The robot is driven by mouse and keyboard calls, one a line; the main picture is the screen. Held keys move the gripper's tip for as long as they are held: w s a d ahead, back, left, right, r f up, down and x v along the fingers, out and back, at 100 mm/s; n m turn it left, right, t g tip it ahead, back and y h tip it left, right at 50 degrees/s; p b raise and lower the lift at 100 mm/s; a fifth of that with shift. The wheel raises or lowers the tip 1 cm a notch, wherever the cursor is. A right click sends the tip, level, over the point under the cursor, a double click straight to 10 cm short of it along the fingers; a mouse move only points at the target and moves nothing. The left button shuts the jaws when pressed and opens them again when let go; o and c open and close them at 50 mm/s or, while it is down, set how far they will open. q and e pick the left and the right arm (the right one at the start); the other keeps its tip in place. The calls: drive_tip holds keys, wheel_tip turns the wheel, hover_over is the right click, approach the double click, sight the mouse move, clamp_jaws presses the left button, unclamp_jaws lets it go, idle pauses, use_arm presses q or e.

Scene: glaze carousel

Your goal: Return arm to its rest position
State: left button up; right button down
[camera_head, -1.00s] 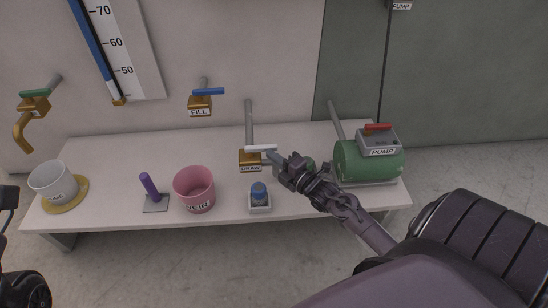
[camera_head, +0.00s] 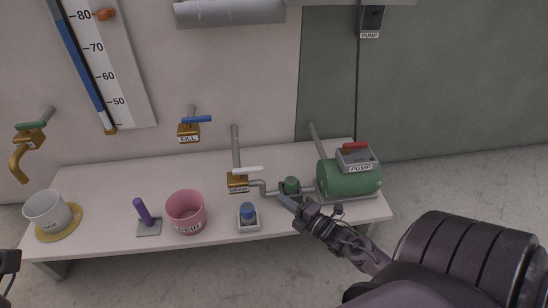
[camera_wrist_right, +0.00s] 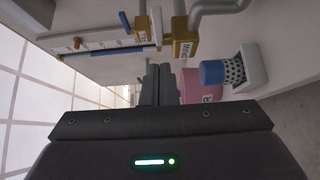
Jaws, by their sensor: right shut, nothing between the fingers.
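My right gripper (camera_head: 290,202) is shut and empty. In the head view it reaches in from the lower right and its tip is over the bench, in front of the pipe between the DRAW valve (camera_head: 238,183) and the green pump (camera_head: 349,179). In the right wrist view its closed fingers (camera_wrist_right: 160,86) point toward the pink bucket. At the left edge of the head view a small dark part shows, but my left gripper cannot be made out.
The white bench (camera_head: 108,184) carries a white pot (camera_head: 46,211) on a yellow disc, a purple-handled tool (camera_head: 143,211), a pink bucket (camera_head: 186,212) and a blue-capped item (camera_head: 248,213) in a small tray. The FILL valve (camera_head: 189,132) and a gauge (camera_head: 104,62) are on the wall. Floor lies in front.

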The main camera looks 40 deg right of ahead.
drive_tip(key=shift+s+d, duration=0.15)
drive_tip(key=shift+s, duration=0.5)
